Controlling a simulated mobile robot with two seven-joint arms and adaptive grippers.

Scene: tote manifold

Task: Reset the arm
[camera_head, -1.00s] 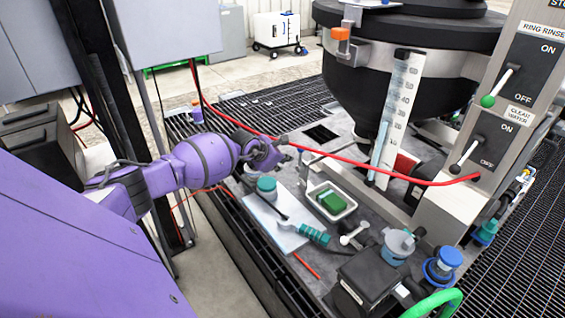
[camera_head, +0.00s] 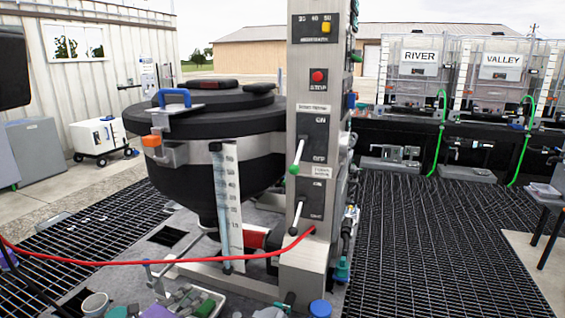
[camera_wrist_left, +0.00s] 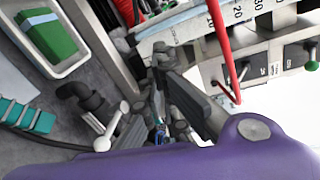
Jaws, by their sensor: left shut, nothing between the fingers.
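My left arm shows only as a bit of purple (camera_head: 156,312) at the bottom edge of the head view. My left gripper (camera_head: 180,294) is low there, beside the tray with the green sponge (camera_head: 205,307). In the left wrist view my left gripper (camera_wrist_left: 158,75) is shut and empty, with its dark fingers together. The green sponge in its white tray (camera_wrist_left: 75,62) lies to its upper left there. My right gripper is in neither view.
A black tank (camera_head: 205,150) stands beside a control column (camera_head: 308,130) with levers. A red hose (camera_head: 110,263) crosses low in front. In the wrist view a teal-handled tool (camera_wrist_left: 25,117) and a white-handled valve (camera_wrist_left: 108,128) are near the gripper. Dark grating (camera_head: 430,250) lies right.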

